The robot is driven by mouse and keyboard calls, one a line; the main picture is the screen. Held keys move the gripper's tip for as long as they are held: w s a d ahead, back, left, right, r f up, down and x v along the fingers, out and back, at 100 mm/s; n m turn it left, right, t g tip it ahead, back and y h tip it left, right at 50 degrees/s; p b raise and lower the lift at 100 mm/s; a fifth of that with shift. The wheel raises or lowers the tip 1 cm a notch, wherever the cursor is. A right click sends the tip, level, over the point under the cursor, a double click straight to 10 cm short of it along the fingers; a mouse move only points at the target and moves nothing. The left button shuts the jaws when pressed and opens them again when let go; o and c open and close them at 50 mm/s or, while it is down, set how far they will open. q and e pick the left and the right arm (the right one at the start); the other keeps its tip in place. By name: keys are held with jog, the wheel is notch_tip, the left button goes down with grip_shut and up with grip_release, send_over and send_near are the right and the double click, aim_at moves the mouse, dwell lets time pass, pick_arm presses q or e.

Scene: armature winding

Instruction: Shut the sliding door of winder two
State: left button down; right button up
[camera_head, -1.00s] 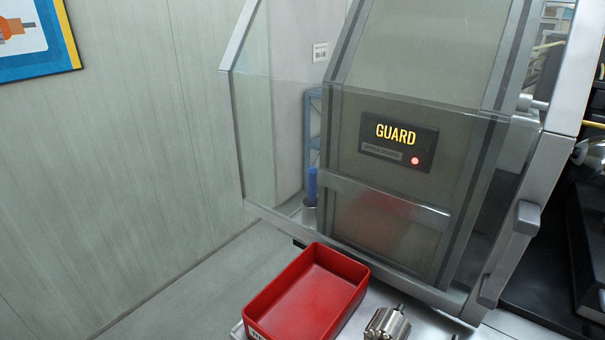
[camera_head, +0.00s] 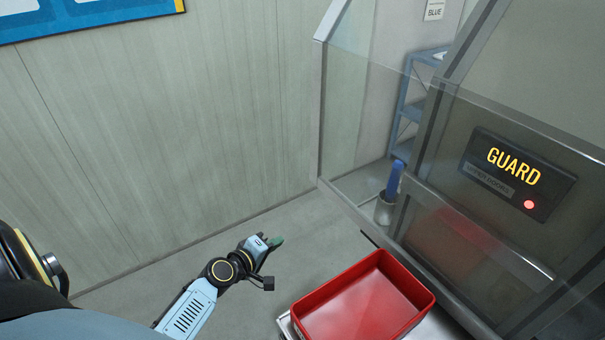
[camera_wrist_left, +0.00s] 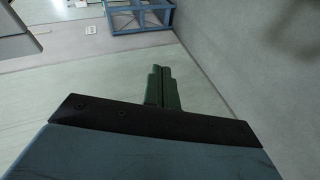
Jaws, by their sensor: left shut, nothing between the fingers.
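A clear-walled machine enclosure (camera_head: 368,165) with grey metal edges stands at the right of the head view, cut off by the frame. I see no number on it, so I cannot tell whether it is winder two. Behind the clear wall, a grey-framed panel carries a black GUARD sign (camera_head: 517,174) with a lit red lamp. The handle and right side of the sliding door are out of view. My left gripper (camera_head: 277,241) is shut and empty, low in front of the wall, left of the enclosure and apart from it. Its green fingers (camera_wrist_left: 162,88) are together in the left wrist view.
A red bin (camera_head: 318,312), empty where visible, stands below the enclosure. A blue stick (camera_head: 395,178) stands in a grey cup (camera_head: 384,212) at the enclosure's lower left. A blue rack (camera_head: 402,125) is behind it. The left wrist view shows open floor (camera_wrist_left: 60,85) and a blue frame (camera_wrist_left: 140,18).

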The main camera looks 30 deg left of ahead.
pick_arm(q)
jog(key=w+a+r+n+t, duration=0.1)
jog(key=a+r+n+t, duration=0.1)
jog(key=r, duration=0.6)
jog(key=w+a+r+n+t, duration=0.1)
jog(key=w+r+t, duration=0.1)
jog(key=r, duration=0.7)
jog(key=w+d+p, duration=0.3)
jog(key=w+d, duration=0.1)
jog(key=w, duration=0.4)
jog(key=shift+p, duration=0.3)
jog(key=shift+d, duration=0.1)
